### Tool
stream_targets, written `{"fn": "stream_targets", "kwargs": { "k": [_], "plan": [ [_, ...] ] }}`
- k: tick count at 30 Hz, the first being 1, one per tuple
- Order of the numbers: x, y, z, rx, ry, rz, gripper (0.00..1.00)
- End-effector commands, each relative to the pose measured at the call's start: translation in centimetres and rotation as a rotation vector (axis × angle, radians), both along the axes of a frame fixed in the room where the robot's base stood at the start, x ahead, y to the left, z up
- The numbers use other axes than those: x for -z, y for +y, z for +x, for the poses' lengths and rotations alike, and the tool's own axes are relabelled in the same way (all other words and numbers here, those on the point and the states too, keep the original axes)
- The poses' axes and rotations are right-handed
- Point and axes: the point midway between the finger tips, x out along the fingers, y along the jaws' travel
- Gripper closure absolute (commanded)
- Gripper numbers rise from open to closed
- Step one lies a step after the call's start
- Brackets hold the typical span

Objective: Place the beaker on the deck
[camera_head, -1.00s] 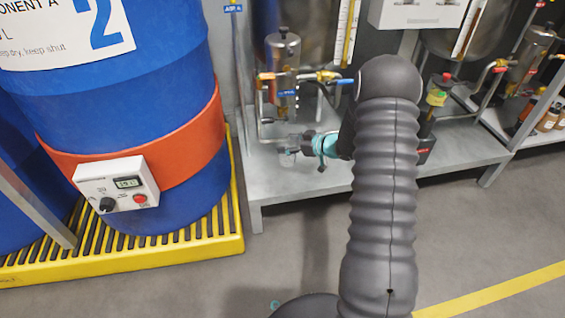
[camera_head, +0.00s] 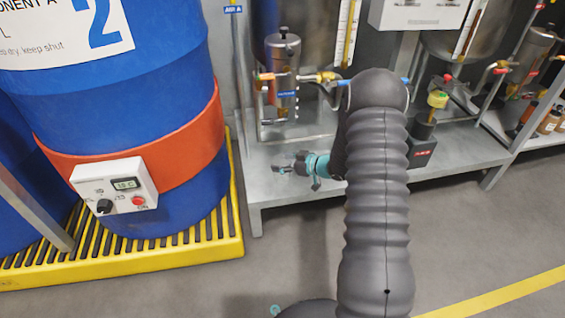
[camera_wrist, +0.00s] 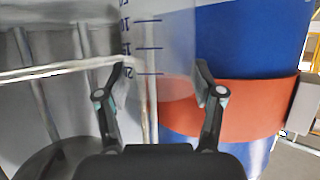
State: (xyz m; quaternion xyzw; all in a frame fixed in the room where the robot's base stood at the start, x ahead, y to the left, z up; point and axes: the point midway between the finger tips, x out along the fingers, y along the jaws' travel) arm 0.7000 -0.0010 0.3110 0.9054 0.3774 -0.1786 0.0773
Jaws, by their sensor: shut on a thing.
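The clear beaker (camera_wrist: 165,45) with dark blue graduation marks stands between my gripper's fingers (camera_wrist: 160,78) in the wrist view, and my gripper is shut on it. Its lower part is see-through and the orange band behind shows through it. In the head view my gripper (camera_head: 287,166) points left over the front part of the grey metal deck (camera_head: 268,192). The beaker is too small and clear there to make out well, and I cannot tell whether it touches the deck.
A blue drum (camera_head: 110,90) with an orange heater band (camera_head: 180,150) and control box (camera_head: 115,190) stands at left on a yellow pallet (camera_head: 222,240). A metal cylinder with valves (camera_head: 285,75) stands behind my gripper. The deck's front left part is bare.

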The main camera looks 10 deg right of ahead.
Motion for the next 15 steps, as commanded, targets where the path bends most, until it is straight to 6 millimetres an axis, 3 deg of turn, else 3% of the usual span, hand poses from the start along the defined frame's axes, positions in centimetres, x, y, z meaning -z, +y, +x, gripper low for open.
{"fn": "stream_targets", "kwargs": {
  "k": [1,2,4,15],
  "plan": [
    [0.26,0.00,0.00,0.000,0.000,0.000,0.65],
    [0.18,-0.01,0.01,0.000,0.000,0.000,0.28],
    [0.15,0.00,0.00,0.000,0.000,0.000,0.10],
    [-0.02,0.00,0.00,0.000,0.000,0.000,0.08]
  ]
}}
